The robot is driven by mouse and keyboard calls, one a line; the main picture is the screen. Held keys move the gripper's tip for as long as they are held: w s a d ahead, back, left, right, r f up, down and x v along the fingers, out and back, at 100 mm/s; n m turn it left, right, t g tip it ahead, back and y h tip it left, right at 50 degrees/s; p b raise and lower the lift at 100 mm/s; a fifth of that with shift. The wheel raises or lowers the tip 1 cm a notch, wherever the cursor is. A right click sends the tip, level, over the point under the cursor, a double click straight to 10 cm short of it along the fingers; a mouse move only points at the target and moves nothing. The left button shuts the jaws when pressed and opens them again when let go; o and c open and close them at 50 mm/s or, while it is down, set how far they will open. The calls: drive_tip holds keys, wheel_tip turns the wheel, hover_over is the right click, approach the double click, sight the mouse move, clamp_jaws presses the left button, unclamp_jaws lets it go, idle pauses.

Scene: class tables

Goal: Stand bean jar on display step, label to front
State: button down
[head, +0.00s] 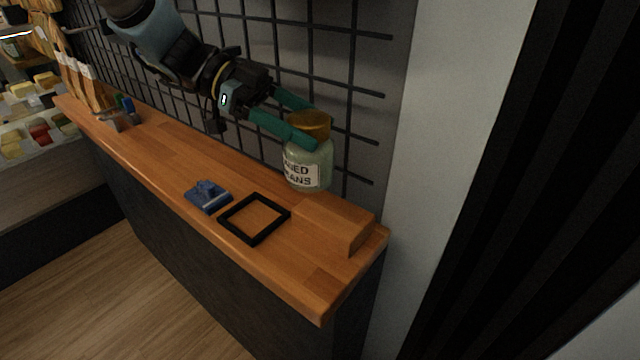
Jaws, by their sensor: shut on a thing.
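The bean jar (309,165) is pale green glass with an orange-brown lid (312,122) and a white label (301,175). It is upright or nearly so. The label faces the front left and reads partly "...NED ...ANS"; its left edge is out of sight. My gripper (308,124) has teal fingers and is shut on the jar at its lid, reaching in from the left. The display step (336,218) is a low wooden block at the right end of the counter. The jar's base shows just above the step's back edge; I cannot tell whether they touch.
A black square frame (254,219) and a blue object (207,196) lie on the wooden counter (180,160) left of the step. A black wire grid (350,70) stands behind. Bags and small items stand at the far left end. The counter's middle is clear.

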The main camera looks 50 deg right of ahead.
sight(308, 169)
drive_tip(key=shift+f+p, duration=0.8)
drive_tip(key=shift+f, duration=2.95)
drive_tip(key=shift+f, duration=0.15)
unclamp_jaws()
drive_tip(key=b+v, duration=0.4)
drive_tip(key=v, duration=0.8)
